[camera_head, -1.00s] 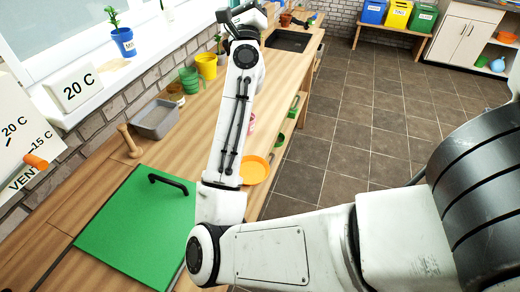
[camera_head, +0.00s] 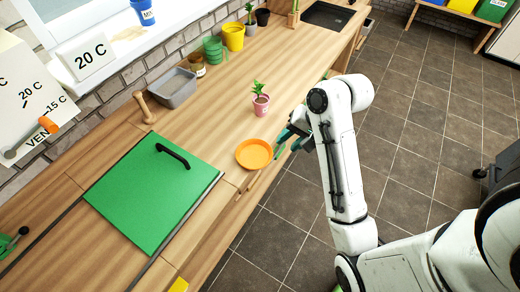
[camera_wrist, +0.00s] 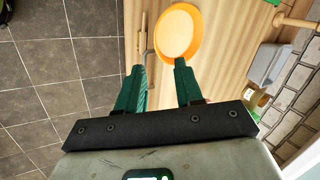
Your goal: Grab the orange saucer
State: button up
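The orange saucer (camera_head: 254,154) lies on the wooden counter near its front edge, to the right of the green lid. It also shows in the wrist view (camera_wrist: 178,32), just beyond my fingertips and a little to the right of the middle between them. My gripper (camera_head: 283,141) is at the counter's front edge, to the right of the saucer, with its teal fingers pointing toward it. In the wrist view my gripper (camera_wrist: 158,68) has its two fingers spread with nothing between them. The fingers appear apart from the saucer.
A pink pot with a plant (camera_head: 261,99) stands behind the saucer. The green lid with a black handle (camera_head: 150,190) is to the left. A grey tray (camera_head: 174,88) and yellow pot (camera_head: 233,36) stand near the wall. Wooden handles (camera_head: 250,181) stick out along the counter front.

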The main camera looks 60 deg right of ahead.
send_near(270, 160)
jog(key=x, duration=0.2)
jog(key=shift+x, duration=3.25)
grip_shut()
